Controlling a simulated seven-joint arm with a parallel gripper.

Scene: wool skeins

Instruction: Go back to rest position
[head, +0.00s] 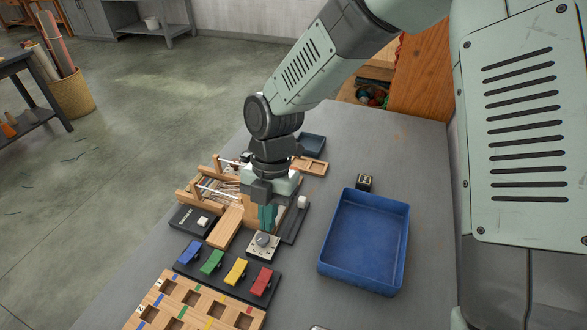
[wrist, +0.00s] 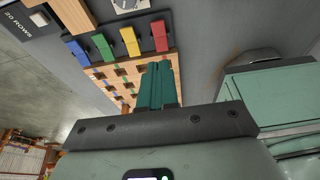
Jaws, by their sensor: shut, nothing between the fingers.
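My gripper (head: 267,217) points down over the table, in front of the wooden winding frame and just behind a small box with a round knob (head: 263,247). Its green fingers are closed together with nothing between them. In the wrist view the shut fingers (wrist: 157,85) stand above the wooden slotted board and the row of coloured clips. My arm reaches in from the upper right of the head view.
A blue tray (head: 335,274) stands to the right, seemingly empty. A wooden frame with threads (head: 207,185), a black box with a white switch (head: 194,220), coloured clips (head: 236,271) and a slotted wooden board (head: 178,290) crowd the left. A small black counter (head: 364,182) sits behind the tray.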

